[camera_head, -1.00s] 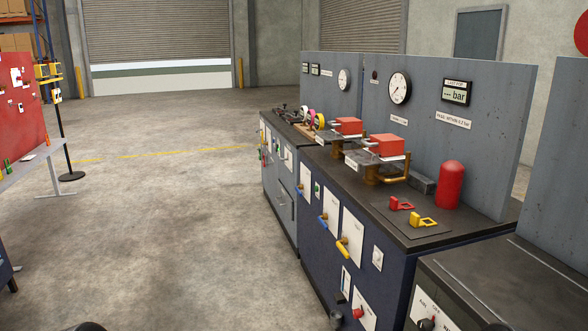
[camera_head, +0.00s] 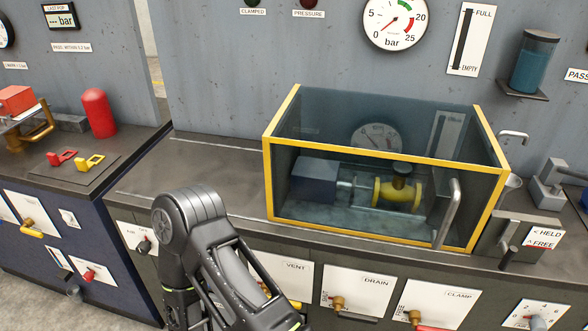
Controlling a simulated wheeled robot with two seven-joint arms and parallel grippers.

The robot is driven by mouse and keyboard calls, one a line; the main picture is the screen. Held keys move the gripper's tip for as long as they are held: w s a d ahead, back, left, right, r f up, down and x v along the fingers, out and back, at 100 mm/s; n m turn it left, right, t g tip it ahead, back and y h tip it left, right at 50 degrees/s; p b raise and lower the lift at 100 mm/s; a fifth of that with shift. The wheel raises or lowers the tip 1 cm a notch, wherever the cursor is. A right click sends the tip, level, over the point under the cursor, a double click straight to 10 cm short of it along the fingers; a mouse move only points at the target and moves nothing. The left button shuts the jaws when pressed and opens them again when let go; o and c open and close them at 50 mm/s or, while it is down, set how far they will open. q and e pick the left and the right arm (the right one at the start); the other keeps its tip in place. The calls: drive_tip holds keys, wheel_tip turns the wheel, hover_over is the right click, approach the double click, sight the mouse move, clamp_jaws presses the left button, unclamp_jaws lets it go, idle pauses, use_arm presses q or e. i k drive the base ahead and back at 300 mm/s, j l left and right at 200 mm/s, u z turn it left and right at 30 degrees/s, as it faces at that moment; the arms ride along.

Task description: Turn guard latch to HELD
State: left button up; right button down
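The guard latch is at the right, beside the guard. Its small dark handle (camera_head: 508,257) hangs at the bench's front edge, next to a white plate (camera_head: 545,238) marked HELD above and FREE below. I cannot tell which mark the handle is set to. The yellow-framed clear guard (camera_head: 268,180) stands over a yellow flanged spool (camera_head: 398,190) and looks closed. A grey bar handle (camera_head: 447,213) is on its front right. One of my arms rises at the bottom, left of centre, in front of the bench. Neither gripper shows.
White panels marked VENT, DRAIN (camera_head: 368,292) and CLAMP (camera_head: 440,303) with valve handles are on the bench front. A tap (camera_head: 513,137) and a grey fixture (camera_head: 550,185) stand right of the guard. The bench top (camera_head: 190,180) left of the guard is clear.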

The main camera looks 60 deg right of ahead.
sight(508, 252)
drive_tip(key=z, duration=3.45)
